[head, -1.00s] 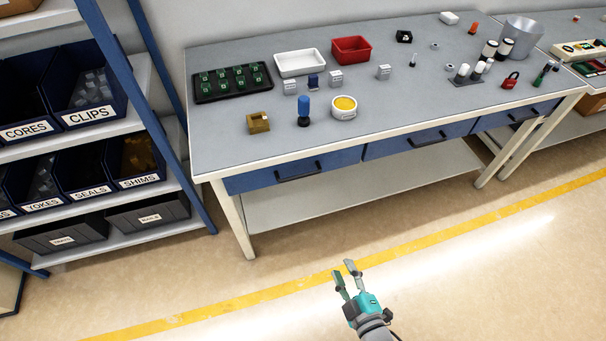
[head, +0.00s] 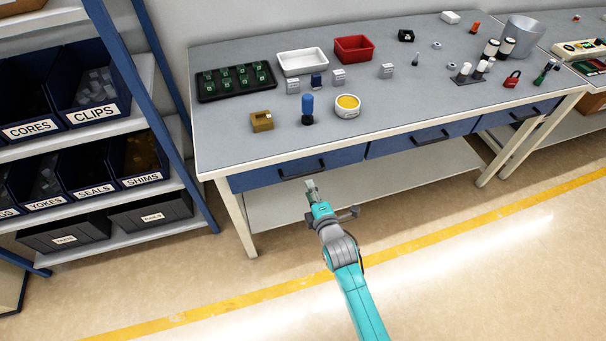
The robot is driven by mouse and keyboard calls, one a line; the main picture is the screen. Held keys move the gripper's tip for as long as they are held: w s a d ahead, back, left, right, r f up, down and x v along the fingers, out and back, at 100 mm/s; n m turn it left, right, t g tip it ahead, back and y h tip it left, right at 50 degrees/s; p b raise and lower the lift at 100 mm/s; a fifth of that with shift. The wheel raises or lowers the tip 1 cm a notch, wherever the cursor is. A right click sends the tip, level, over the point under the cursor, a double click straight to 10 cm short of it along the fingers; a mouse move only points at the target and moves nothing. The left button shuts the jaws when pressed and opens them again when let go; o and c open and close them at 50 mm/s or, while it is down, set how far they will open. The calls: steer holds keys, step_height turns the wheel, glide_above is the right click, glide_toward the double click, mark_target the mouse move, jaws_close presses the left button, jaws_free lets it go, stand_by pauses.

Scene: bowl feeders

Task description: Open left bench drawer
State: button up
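The left bench drawer (head: 255,180) is a blue front under the left end of the grey bench top, flush with the bench frame. Its dark bar handle (head: 302,171) sits at the middle of the front. My gripper (head: 311,186) points toward the bench, just below the handle in the picture. Its fingers overlap in this view, so I cannot tell their gap. I cannot tell whether they touch the handle; a small gap seems to show between them.
The bench top (head: 225,135) holds a green-pocketed tray, white and red bins and small parts. A lower shelf (head: 400,175) runs beneath the drawers. A blue-framed rack (head: 165,155) with labelled bins stands left. The floor (head: 200,285) before the bench is clear.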

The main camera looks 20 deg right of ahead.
mark_target(303, 175)
steer(key=x, duration=0.8)
steer(key=shift+w, duration=0.25)
jaws_close()
